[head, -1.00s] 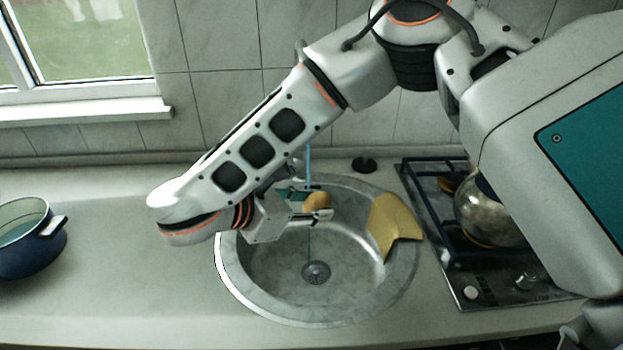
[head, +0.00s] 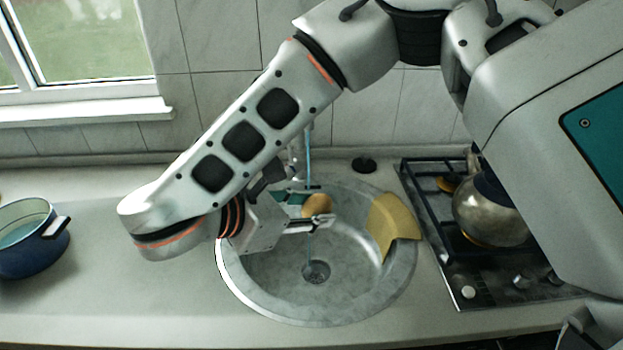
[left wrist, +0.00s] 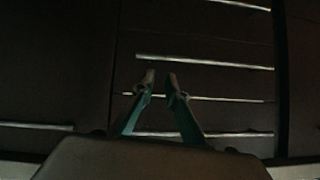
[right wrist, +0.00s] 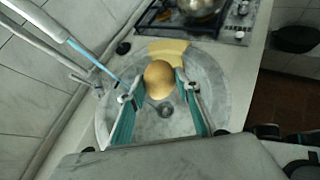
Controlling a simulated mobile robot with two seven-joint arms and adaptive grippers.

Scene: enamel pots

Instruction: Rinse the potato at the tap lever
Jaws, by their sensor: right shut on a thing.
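The brown potato (head: 316,205) is between the fingers of my right gripper (head: 322,206), which is shut on it above the sink bowl. The right wrist view also shows the potato (right wrist: 158,78) between the fingertips. The metal tap (head: 296,158) stands at the sink's back, partly hidden by my right arm. A thin blue water stream (head: 308,150) comes down close to the potato; I cannot tell whether it hits it. My left gripper (left wrist: 160,78) is empty, with a small gap between its fingertips, in front of dark panels with metal bars.
The round sink (head: 233,287) has a drain (head: 316,271) and a yellow cloth-like piece (head: 391,225) over its right side. A hob (head: 480,285) with a metal kettle (head: 487,214) stands at right. A blue pot (head: 30,248) is at far left; the counter between is clear.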

